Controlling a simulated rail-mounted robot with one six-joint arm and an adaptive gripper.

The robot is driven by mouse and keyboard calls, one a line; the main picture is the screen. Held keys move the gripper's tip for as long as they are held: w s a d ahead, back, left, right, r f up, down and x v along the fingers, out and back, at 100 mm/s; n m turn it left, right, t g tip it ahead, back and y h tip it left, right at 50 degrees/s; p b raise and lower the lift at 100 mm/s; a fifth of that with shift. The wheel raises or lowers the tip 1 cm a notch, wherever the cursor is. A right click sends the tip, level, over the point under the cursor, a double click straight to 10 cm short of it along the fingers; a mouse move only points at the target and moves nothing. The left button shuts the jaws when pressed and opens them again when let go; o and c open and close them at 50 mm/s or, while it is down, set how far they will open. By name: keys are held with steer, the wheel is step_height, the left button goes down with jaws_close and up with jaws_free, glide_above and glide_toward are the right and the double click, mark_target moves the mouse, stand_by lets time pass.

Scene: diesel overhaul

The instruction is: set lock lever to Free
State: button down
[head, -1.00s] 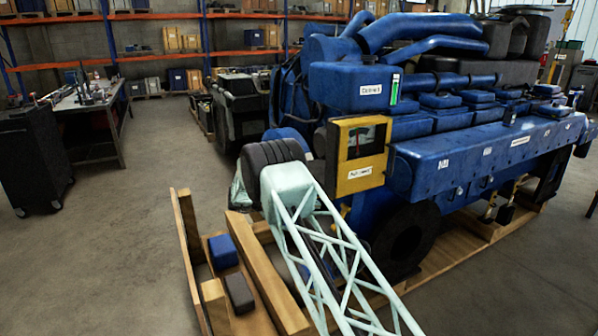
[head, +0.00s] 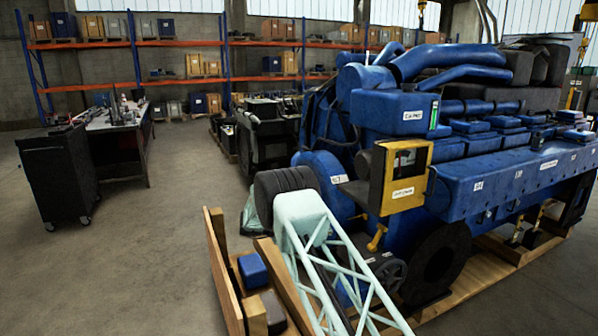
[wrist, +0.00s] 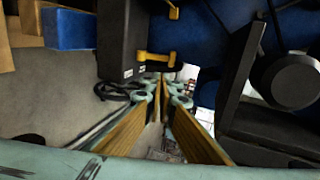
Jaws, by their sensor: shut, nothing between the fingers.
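My gripper (wrist: 162,82) shows in the wrist view, its two fingers converging to closed tips with nothing between them. A small yellow handle (wrist: 155,62) lies just beyond the tips, beside a dark box (wrist: 122,40) with small white labels too small to read. I cannot tell if the tips touch the handle. In the head view a yellow lever (head: 377,238) hangs below the yellow-framed gauge panel (head: 402,176) on the blue engine (head: 470,150). Whether it is the same handle, and which one is the lock lever, is unclear. The gripper is hidden in the head view.
A wooden crate (head: 222,262) with a blue block (head: 252,269) and a dark block stands left of my arm. A black cabinet (head: 58,175) and workbench (head: 128,130) are farther left. Dark round parts (wrist: 288,80) crowd the wrist view's right side. Open floor lies at left.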

steer(key=w+a+r+n+t+y, duration=0.1)
steer(key=w+r+n+t+y, duration=0.25)
steer(key=r, duration=1.15)
steer(key=w+r+n+t+y, duration=0.2)
steer(key=w+r+n+t, duration=0.15)
steer(key=r, duration=1.15)
steer(key=s+a+r+n+y, duration=0.3)
steer(key=s+r+n+y, duration=0.55)
steer(key=s+r, duration=0.9)
steer(key=s+d+r+n+g+y, duration=0.2)
steer(key=s+n, duration=0.8)
steer(key=s, duration=1.9)
steer(key=s+d+f+n+g+h, duration=0.1)
steer(key=s+f, duration=0.4)
steer(key=s, duration=0.9)
steer(key=s+d+f+n+g+h, duration=0.1)
steer(key=s+d, duration=0.5)
steer(key=s, duration=0.8)
steer(key=s+d+f+n+g+h, duration=0.1)
steer(key=s+d+f+n+g, duration=0.2)
steer(key=s+f, duration=0.5)
steer(key=s+d+g, duration=0.1)
steer(key=s+g, duration=0.1)
steer(key=s, duration=0.4)
steer(key=shift+s+d+f, duration=0.25)
steer(key=shift+s+f, duration=0.05)
steer(key=shift+s, duration=0.1)
